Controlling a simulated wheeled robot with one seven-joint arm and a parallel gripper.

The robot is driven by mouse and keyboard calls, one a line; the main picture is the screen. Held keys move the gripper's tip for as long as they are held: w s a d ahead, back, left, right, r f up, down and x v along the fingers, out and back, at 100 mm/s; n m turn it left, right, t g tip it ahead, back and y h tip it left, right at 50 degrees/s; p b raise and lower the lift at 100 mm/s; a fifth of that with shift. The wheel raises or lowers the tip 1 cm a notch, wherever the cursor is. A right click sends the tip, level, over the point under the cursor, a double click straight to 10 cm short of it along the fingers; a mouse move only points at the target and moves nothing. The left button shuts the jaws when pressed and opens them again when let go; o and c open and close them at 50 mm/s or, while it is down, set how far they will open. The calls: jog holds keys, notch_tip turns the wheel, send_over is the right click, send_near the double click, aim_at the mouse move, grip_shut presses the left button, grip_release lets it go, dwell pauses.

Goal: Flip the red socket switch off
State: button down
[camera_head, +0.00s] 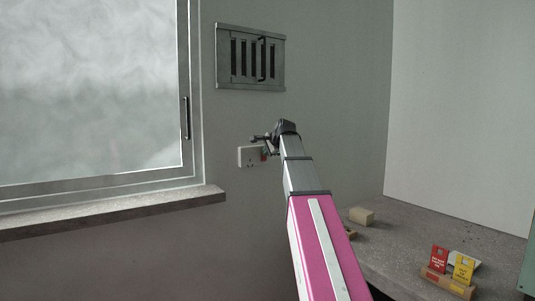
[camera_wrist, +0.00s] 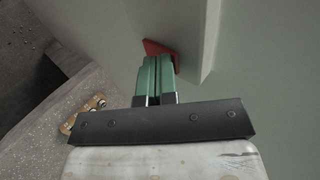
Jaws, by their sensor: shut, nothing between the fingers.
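A white socket plate (camera_head: 246,156) is on the wall below the vent, with its red switch (camera_head: 263,155) at the right side, partly hidden by my gripper. In the wrist view the red switch (camera_wrist: 158,47) shows right at the tips of my green fingers. My gripper (camera_wrist: 154,62) is shut with nothing between its fingers. Its tips are at or very close to the switch; I cannot tell whether they touch. In the head view my gripper (camera_head: 262,141) reaches the wall at the socket's right side. Whether the switch is on or off cannot be read.
A metal vent (camera_head: 250,58) is above the socket and a window with a sill (camera_head: 110,208) is at left. On the bench (camera_head: 395,250) are a beige block (camera_head: 361,216) and a wooden stand (camera_head: 447,283) with red and yellow tags. The wall around the socket is clear.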

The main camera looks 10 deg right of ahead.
jog(key=shift+w+a+r, duration=0.1)
jog(key=shift+w, duration=0.2)
jog(key=shift+r, duration=0.1)
jog(key=shift+r, duration=0.7)
